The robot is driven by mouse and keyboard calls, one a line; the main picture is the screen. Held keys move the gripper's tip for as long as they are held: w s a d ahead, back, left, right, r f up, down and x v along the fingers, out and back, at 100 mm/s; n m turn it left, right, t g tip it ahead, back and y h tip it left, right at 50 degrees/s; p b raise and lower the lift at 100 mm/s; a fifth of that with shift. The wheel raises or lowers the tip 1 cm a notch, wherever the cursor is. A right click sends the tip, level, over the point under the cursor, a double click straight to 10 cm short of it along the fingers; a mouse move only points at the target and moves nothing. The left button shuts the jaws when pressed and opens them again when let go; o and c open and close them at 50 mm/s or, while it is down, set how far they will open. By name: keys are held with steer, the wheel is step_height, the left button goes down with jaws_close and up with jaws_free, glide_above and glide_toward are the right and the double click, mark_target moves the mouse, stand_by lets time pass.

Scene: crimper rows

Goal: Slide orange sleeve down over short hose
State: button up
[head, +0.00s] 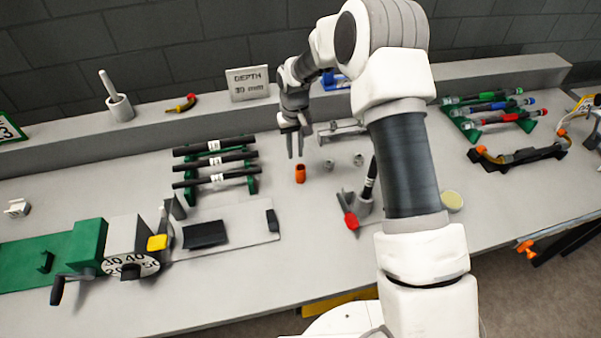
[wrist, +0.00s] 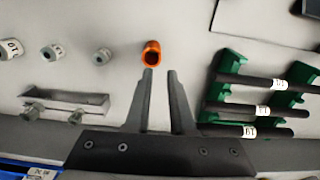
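The orange sleeve (head: 300,173) stands on the grey bench, a short hollow tube. It also shows in the wrist view (wrist: 151,53), just beyond the left fingertip. My gripper (head: 295,151) points down above and slightly behind the sleeve. Its fingers are apart with nothing between them, as the wrist view (wrist: 161,74) shows. A short black hose (head: 371,178) stands up from a grey holder with a red lever (head: 351,220), right of the sleeve. The hose's lower end is hidden in the holder. The holder is not in the wrist view.
A green rack (head: 252,186) with three labelled black hoses stands left of the sleeve. Small grey ferrules (head: 358,160) lie to its right. A crimping machine (head: 125,245) fills the front left. Bench in front of the sleeve is clear.

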mark_target(301, 174)
steer(key=f+p, duration=0.1)
steer(key=f, duration=0.7)
steer(key=shift+s+f, duration=0.2)
jaws_close()
